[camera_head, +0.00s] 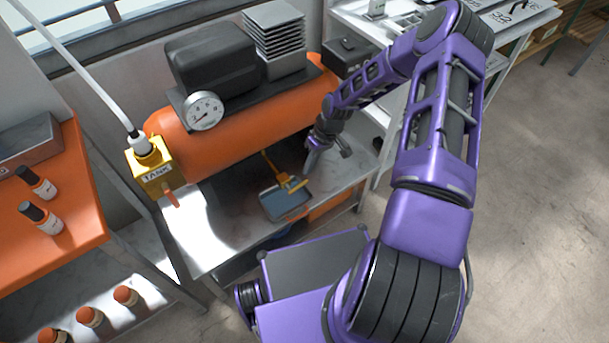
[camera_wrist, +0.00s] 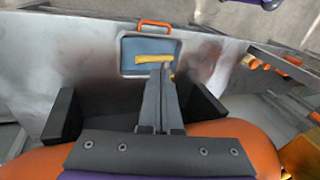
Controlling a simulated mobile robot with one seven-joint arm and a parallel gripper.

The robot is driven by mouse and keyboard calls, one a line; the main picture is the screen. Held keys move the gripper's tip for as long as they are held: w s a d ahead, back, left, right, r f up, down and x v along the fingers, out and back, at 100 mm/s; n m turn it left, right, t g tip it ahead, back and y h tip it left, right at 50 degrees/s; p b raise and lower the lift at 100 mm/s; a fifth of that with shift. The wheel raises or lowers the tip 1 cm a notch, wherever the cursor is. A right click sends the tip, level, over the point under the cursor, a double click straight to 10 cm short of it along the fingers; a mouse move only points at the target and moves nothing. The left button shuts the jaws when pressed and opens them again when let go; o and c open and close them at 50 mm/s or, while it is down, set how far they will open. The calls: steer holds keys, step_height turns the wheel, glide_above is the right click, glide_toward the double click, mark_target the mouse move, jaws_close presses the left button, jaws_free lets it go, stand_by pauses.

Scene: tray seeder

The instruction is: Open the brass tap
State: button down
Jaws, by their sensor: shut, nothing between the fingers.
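The brass tap (camera_head: 292,185) is a yellow fitting with a flat lever bar, below the front of the orange tank and above a shallow blue-grey tray (camera_head: 287,208). In the wrist view the tap's bar (camera_wrist: 153,58) lies crosswise over the tray (camera_wrist: 131,69), just beyond the fingertips. My gripper (camera_head: 309,172) is shut and empty, pointing down just right of and behind the bar in the head view. In the wrist view my gripper (camera_wrist: 160,74) hides part of the tap's stem. I cannot tell whether the fingers touch it.
The orange tank (camera_head: 225,140) carries a gauge (camera_head: 205,111), a black motor housing and a finned block. A yellow box (camera_head: 150,170) marked TANK stands at its left end. The metal shelf (camera_head: 215,235) around the tray is mostly clear. An orange bench with small bottles is at left.

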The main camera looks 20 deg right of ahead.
steer(key=w+d+r, duration=0.1)
steer(key=d+r, duration=0.3)
steer(key=shift+d+r, duration=0.2)
steer(key=shift+r, duration=0.05)
stand_by(0.3)
